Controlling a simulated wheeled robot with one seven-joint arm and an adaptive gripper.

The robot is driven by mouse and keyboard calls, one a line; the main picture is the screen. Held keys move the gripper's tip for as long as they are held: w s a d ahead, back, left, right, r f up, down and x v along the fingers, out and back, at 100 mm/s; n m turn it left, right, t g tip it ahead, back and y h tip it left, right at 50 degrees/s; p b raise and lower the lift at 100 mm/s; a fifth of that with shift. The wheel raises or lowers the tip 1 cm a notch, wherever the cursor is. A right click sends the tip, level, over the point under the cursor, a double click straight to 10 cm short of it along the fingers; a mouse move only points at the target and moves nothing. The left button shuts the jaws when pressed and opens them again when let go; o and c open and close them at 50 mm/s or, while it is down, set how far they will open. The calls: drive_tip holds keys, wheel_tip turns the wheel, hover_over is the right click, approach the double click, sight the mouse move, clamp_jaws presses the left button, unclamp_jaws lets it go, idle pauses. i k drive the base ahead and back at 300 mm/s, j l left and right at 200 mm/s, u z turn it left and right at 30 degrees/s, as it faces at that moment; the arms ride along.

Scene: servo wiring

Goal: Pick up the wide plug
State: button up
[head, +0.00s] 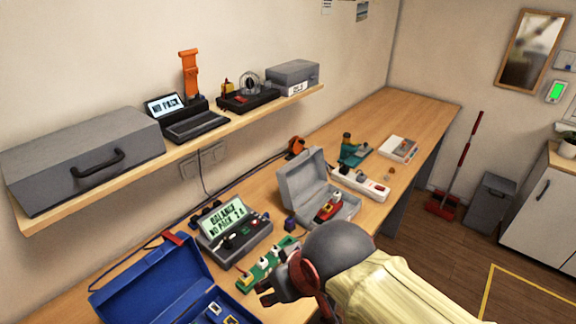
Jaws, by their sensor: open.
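My gripper (264,291) is at the front edge of the green board, low in the middle of the head view. Its dark fingers are apart and nothing shows between them. The green board (253,280) lies on the bench and carries small pale plug-like parts (264,262). I cannot tell which of these, if any, is the wide plug. My arm and wrist hide the bench to the right of the gripper.
A grey tester (238,243) reading "BALANCE" stands behind the board. An open blue case (150,285) is at left, and an open grey case (300,180) holds a red item. A white power strip (358,184) lies beyond. The bench's far right end (415,112) is clear.

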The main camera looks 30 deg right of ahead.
sight(336, 196)
drive_tip(key=i+l, duration=0.1)
drive_tip(key=l, duration=0.35)
drive_tip(key=i+l, duration=0.15)
drive_tip(key=l, duration=0.3)
drive_tip(key=i+l, duration=0.1)
drive_tip(key=l, duration=0.35)
drive_tip(key=i+l, duration=0.1)
drive_tip(key=l, duration=0.35)
drive_tip(key=i+l+u, duration=0.1)
drive_tip(key=l, duration=0.35)
drive_tip(key=i+l, duration=0.15)
drive_tip(key=l, duration=0.35)
drive_tip(key=i+l, duration=0.1)
drive_tip(key=l, duration=0.35)
drive_tip(key=i+l, duration=0.1)
drive_tip(key=l, duration=0.35)
